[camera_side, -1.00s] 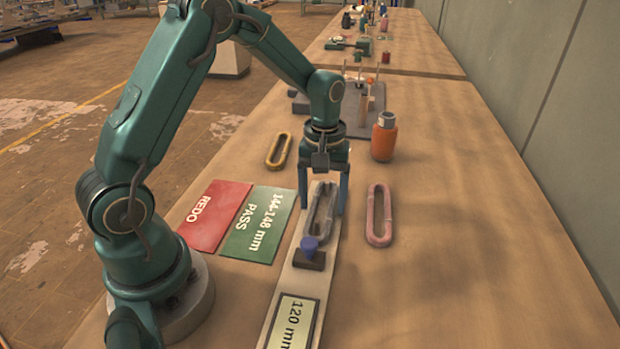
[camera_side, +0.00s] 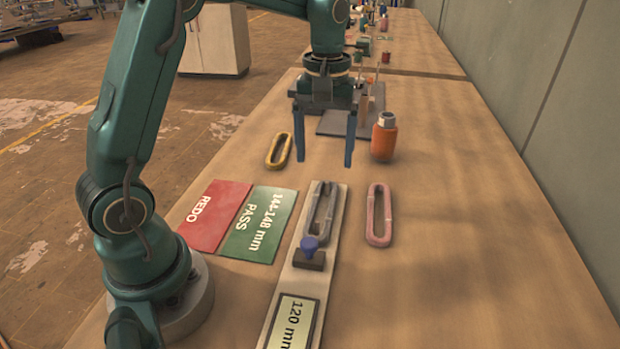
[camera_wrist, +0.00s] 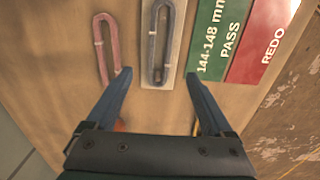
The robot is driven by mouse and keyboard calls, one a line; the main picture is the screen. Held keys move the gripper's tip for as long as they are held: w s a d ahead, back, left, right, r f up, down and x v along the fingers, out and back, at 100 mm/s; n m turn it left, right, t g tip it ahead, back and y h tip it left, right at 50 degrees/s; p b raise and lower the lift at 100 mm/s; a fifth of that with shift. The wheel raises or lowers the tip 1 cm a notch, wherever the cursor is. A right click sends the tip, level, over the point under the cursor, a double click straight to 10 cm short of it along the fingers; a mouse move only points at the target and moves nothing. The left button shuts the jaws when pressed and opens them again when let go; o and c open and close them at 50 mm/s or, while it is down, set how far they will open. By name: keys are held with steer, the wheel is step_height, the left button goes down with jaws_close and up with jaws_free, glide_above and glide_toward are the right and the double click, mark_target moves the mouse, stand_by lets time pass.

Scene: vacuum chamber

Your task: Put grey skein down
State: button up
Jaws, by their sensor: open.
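The grey skein (camera_side: 322,216) lies lengthwise on a pale measuring board, just beyond a blue-knobbed slider (camera_side: 310,250). In the wrist view the grey skein (camera_wrist: 161,42) lies on the board beyond my fingertips. My gripper (camera_side: 324,150) is open and empty, raised above the table past the far end of the board. Its two blue fingers also show in the wrist view (camera_wrist: 158,75), spread apart with nothing between them. The measuring board (camera_side: 288,277) has a display (camera_side: 292,322) reading 120 mm.
A pink skein (camera_side: 379,215) lies right of the board, a yellow skein (camera_side: 279,151) to its left. Green PASS (camera_side: 259,224) and red REDO (camera_side: 214,216) mats lie at left. An orange bottle (camera_side: 384,137) stands behind. The right side of the table is clear.

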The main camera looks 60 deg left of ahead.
steer(key=s+d+r+m+t, duration=0.1)
steer(key=s+d+m+t, duration=0.1)
steer(key=s, duration=0.5)
steer(key=s+d+r+m+t, duration=0.2)
steer(key=s+d+m+t, duration=0.1)
steer(key=s+m, duration=0.4)
steer(key=shift+s+d+r+t, duration=0.15)
steer(key=shift+s+d+t, duration=0.25)
steer(key=shift+d, duration=0.35)
